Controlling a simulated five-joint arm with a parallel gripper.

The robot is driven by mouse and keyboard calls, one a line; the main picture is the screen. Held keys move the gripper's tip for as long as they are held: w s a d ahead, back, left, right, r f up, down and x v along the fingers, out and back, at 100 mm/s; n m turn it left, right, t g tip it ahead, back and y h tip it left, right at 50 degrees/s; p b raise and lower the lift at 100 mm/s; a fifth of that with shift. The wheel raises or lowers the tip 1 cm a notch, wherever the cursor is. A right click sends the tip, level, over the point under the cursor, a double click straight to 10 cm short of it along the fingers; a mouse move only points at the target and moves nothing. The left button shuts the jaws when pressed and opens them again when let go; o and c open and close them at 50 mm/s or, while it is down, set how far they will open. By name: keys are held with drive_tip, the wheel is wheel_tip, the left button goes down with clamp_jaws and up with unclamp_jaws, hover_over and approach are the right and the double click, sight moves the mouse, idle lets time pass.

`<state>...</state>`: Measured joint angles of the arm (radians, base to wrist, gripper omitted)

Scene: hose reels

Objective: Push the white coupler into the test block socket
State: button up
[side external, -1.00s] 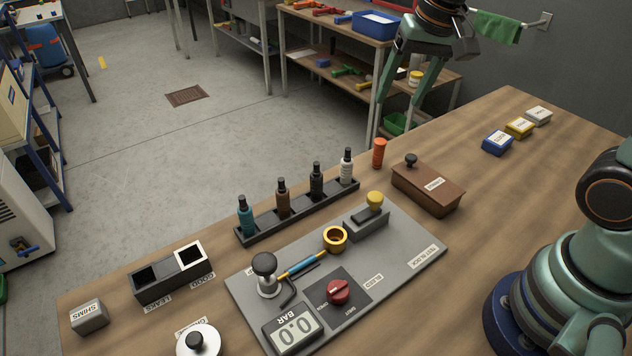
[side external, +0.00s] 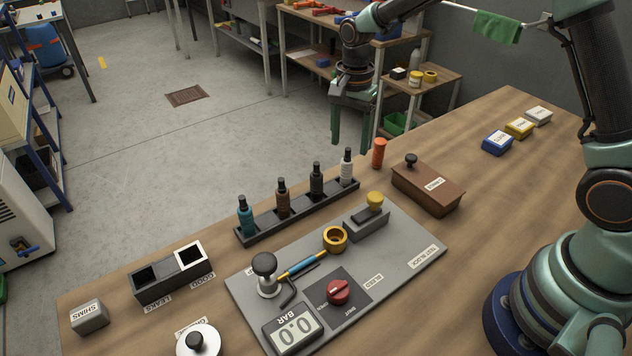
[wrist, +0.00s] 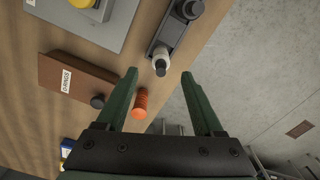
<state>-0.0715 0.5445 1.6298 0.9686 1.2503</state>
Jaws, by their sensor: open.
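The white coupler (side external: 347,167) stands upright in the right end slot of the dark rack (side external: 300,211), beside a black, a brown and a teal coupler. The test block (side external: 420,262) is a grey plate in front of the rack. Its brass socket ring (side external: 335,239) is empty on top, with a blue and yellow piece leading to it. My gripper (side external: 350,145) is open, pointing down above and behind the white coupler, with nothing between its fingers. In the wrist view, the white coupler (wrist: 161,58) lies ahead of the open fingers (wrist: 165,90), apart from them.
An orange cylinder (side external: 379,153) stands just right of the white coupler. A grey block with a yellow knob (side external: 367,222) stands right of the socket. A red knob (side external: 338,291) and gauge (side external: 291,328) are in front.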

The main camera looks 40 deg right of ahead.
sight(347, 160)
drive_tip(key=shift+a+f, duration=0.15)
drive_tip(key=shift+f, duration=3.8)
clamp_jaws()
